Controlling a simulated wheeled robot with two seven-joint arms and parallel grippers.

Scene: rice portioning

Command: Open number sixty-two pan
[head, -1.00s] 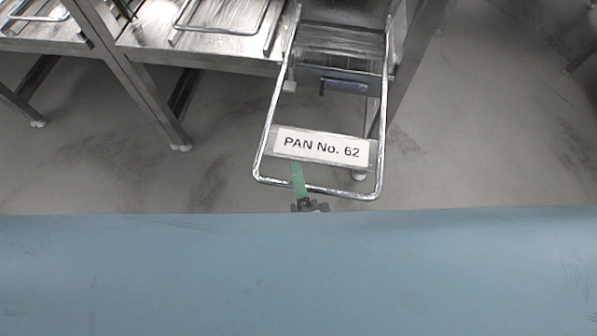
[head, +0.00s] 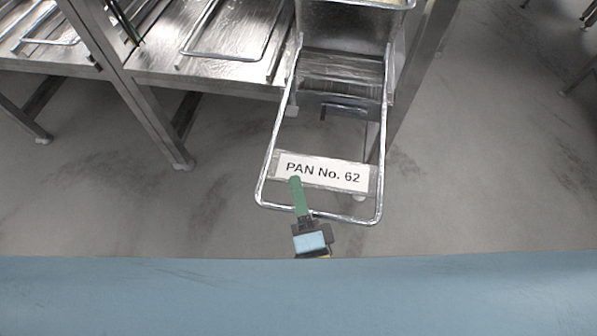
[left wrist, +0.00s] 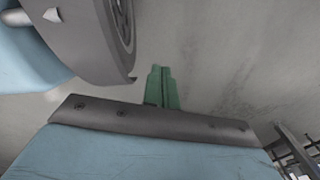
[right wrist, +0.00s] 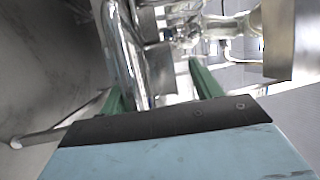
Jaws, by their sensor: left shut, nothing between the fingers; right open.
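The number sixty-two pan's metal bail handle (head: 377,205) juts toward me in the head view, with a white label (head: 325,173) reading "PAN No. 62". Behind it, the pan's steel front (head: 345,28) shows at the top edge. My right gripper (head: 297,181) reaches the front bar, and a green finger overlaps the label's left part. In the right wrist view my right gripper (right wrist: 157,78) is open, and a shiny metal bar (right wrist: 122,45) appears between its fingers. Contact cannot be told. My left gripper (left wrist: 160,70) is shut and empty, away from the pan, and outside the head view.
A steel stand (head: 150,128) with more metal handle frames (head: 235,35) stands left of the pan. A steel leg (head: 425,60) rises just right of it. Grey floor (head: 490,170) lies open on the right. The broad blue surface in front appears to be my own body.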

